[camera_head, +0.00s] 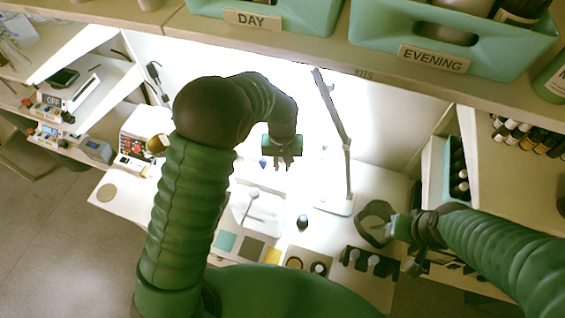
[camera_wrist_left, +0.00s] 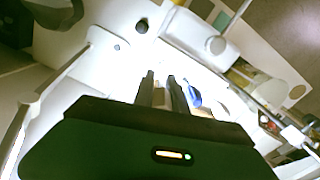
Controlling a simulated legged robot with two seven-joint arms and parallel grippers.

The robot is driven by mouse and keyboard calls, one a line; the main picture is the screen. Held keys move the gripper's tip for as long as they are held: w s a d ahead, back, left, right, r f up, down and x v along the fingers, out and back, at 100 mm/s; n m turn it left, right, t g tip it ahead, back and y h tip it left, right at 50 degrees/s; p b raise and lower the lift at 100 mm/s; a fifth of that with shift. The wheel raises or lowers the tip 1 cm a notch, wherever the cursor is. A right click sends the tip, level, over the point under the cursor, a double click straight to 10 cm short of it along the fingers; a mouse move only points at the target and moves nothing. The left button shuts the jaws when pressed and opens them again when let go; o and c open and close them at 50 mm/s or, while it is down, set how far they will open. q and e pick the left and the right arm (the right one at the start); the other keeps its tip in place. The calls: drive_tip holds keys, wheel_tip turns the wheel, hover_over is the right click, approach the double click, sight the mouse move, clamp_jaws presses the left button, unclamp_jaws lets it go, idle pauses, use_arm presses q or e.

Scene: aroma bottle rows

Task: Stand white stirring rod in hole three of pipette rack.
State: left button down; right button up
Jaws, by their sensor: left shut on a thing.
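My left gripper (camera_head: 283,165) points down over the bright back middle of the bench. In the left wrist view its two dark fingers (camera_wrist_left: 161,84) are close together, shut on the white stirring rod, which barely shows against the white glare. I cannot make out the pipette rack or its holes for certain. A small blue item (camera_wrist_left: 193,92) shows beside the fingers. My right gripper (camera_head: 398,229) is low at the right, beside a dark grey bowl (camera_head: 375,210); its jaws are too unclear to read.
A lamp (camera_head: 346,175) stands just right of my left gripper. A white tray (camera_head: 236,222) with a spoon-like tool lies in front, near a small dark bottle (camera_head: 302,222). A black holder (camera_head: 369,263) stands at the front right. A shelf with green bins (camera_head: 455,40) overhangs the back.

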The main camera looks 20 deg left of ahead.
sight(282, 172)
use_arm(q)
drive_tip(key=shift+f+b, duration=0.75)
drive_tip(key=shift+f, duration=0.7)
drive_tip(key=shift+f, duration=0.1)
drive_tip(key=shift+f+b, duration=0.7)
drive_tip(key=shift+f, duration=0.35)
drive_tip(key=c, duration=1.3)
unclamp_jaws()
drive_tip(key=shift+o, duration=0.2)
drive_tip(key=shift+r, duration=0.1)
drive_tip(key=shift+r+p, duration=2)
drive_tip(key=shift+r, duration=0.45)
